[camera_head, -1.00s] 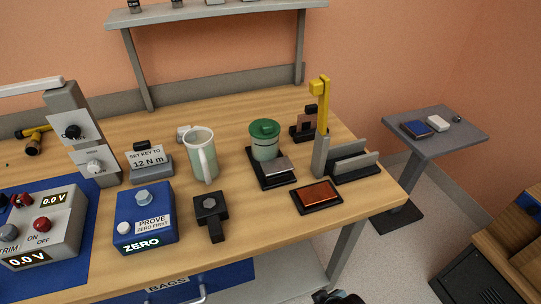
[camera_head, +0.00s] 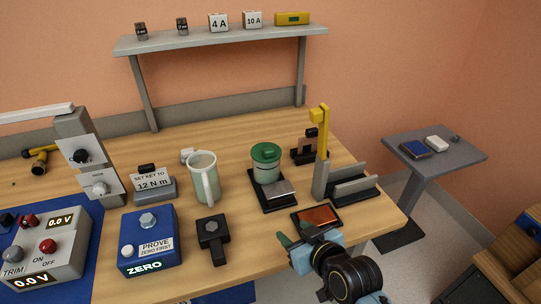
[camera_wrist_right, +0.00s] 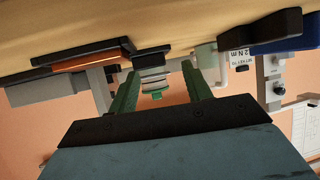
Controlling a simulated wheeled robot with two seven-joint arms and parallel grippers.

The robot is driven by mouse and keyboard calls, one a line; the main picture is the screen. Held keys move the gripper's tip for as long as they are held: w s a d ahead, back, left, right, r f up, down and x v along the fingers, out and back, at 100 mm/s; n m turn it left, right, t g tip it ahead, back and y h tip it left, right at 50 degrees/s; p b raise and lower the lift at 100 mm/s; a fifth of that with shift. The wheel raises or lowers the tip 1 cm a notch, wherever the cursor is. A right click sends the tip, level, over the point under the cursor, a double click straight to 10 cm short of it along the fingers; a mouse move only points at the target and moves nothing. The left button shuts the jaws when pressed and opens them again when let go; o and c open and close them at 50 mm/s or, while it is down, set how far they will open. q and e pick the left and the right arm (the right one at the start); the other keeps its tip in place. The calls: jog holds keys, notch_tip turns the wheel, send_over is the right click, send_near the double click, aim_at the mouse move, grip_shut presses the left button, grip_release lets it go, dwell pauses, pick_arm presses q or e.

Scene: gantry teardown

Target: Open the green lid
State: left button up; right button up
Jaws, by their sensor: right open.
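The lid looks closed. My right gripper (camera_head: 296,233) is at the table's front edge, nearer than the jar and a little to its right. Its green fingers are apart with nothing between them. In the right wrist view, which is upside down, the lid (camera_wrist_right: 157,96) shows small and distant between the open fingers (camera_wrist_right: 161,85). My left gripper is not in view.
A copper-coloured block (camera_head: 317,216) on a black pad lies just beyond my right gripper. A grey holder with a yellow upright (camera_head: 321,140) stands right of the jar. A mug (camera_head: 203,180) stands left of it, and a black clamp-like piece (camera_head: 212,235) lies in front.

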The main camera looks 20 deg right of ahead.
aim_at(270, 155)
jog(key=w+r+t, duration=0.2)
jog(key=w, duration=0.5)
jog(key=w+r+m+t+h+b, duration=0.1)
jog(key=w+r, duration=0.1)
jog(key=w, duration=0.5)
jog(key=w+r+t, duration=0.2)
jog(key=w, duration=0.5)
jog(key=shift+d+r+m+t+h, duration=0.2)
jog(key=shift+m+t+h, duration=0.1)
jog(key=shift+m+h, duration=0.1)
jog(key=shift+c, duration=0.4)
grip_shut()
